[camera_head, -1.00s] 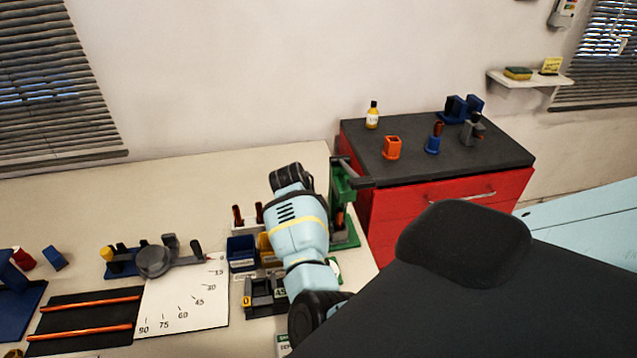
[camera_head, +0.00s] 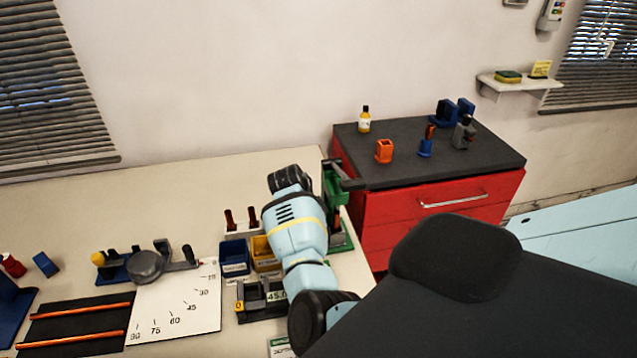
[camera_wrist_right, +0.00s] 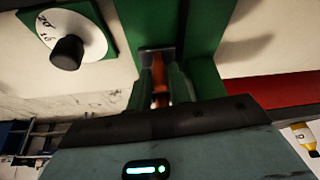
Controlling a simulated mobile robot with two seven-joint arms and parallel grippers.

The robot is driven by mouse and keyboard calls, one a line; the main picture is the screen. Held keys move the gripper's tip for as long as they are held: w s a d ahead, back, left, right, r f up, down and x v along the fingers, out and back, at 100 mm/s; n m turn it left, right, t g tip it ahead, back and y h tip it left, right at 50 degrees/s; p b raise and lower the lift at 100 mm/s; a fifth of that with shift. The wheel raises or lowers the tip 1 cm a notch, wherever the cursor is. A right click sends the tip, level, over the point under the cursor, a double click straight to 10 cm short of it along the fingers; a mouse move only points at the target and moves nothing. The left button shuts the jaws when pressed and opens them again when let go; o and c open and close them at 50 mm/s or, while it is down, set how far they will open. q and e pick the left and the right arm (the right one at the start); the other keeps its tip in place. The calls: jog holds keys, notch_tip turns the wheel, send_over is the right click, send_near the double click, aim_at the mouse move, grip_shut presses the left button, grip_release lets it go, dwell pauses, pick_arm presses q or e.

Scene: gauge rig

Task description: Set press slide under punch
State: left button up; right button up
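The green press (camera_head: 335,185) stands at the right end of the pale bench, partly hidden behind my right arm. Its dark lever shows at the top, and a copper-coloured part (camera_head: 337,215) shows low in its frame. In the right wrist view, the green press frame (camera_wrist_right: 205,75) fills the middle. My right gripper (camera_wrist_right: 161,80) has its two fingers close on either side of a copper-orange piece (camera_wrist_right: 160,93) inside the frame. I cannot tell whether they touch it. The slide and punch are not clearly distinguishable. My left gripper is not in view.
A white dial with a black knob (camera_wrist_right: 67,52) is beside the press. Blue (camera_head: 235,257) and yellow (camera_head: 264,252) bins and a grey holder (camera_head: 262,302) stand left of my arm. An angle sheet (camera_head: 180,305) lies farther left. A red cabinet (camera_head: 440,195) stands right of the bench.

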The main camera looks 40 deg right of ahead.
jog(key=shift+s+d, duration=0.1)
jog(key=shift+s, duration=0.05)
jog(key=v, duration=0.8)
jog(key=shift+f, duration=0.1)
dwell(0.4)
